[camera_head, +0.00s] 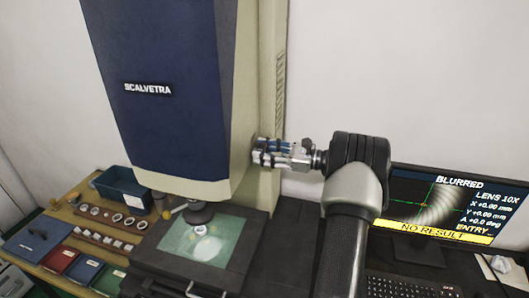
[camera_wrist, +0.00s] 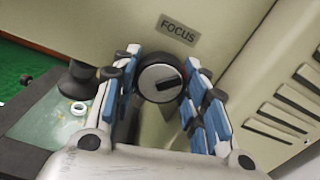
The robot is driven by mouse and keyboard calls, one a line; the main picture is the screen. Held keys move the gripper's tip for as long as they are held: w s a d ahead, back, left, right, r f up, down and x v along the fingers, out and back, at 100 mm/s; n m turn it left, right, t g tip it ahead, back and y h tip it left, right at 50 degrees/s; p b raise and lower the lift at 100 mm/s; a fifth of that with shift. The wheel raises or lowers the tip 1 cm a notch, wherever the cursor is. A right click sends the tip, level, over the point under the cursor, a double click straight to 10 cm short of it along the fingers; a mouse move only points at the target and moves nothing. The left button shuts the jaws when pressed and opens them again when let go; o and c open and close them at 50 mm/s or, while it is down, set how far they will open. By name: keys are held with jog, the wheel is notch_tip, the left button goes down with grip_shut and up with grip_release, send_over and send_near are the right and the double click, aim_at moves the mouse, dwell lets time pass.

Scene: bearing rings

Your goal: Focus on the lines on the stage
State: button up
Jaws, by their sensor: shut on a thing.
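In the head view my gripper (camera_head: 262,152) reaches the right side of the measuring machine (camera_head: 165,90), and the knob is hidden there. The stage (camera_head: 205,240) has a green glass plate with a pale ring (camera_head: 201,230) on it, below the dark lens. The monitor (camera_head: 445,207) reads "BLURRED", "LENS 10X" and "NO RESULT", with a soft grey band.
A wooden bench at the left holds a dark blue bin (camera_head: 122,188), racks with several rings (camera_head: 115,217), and red, blue and green trays (camera_head: 85,268). A keyboard (camera_head: 410,286) lies below the monitor. Vent slots (camera_wrist: 285,110) are right of my gripper.

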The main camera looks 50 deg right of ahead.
jog(key=shift+n+b, duration=0.35)
jog(key=shift+n, duration=0.05)
jog(key=n+b, duration=0.3)
jog(key=shift+f, duration=0.15)
jog(key=shift+n+b, duration=1.65)
jog(key=shift+n, duration=0.65)
jog(key=shift+r, duration=0.2)
jog(key=o, duration=1.1)
jog(key=shift+d, duration=0.1)
jog(key=v, duration=1.2)
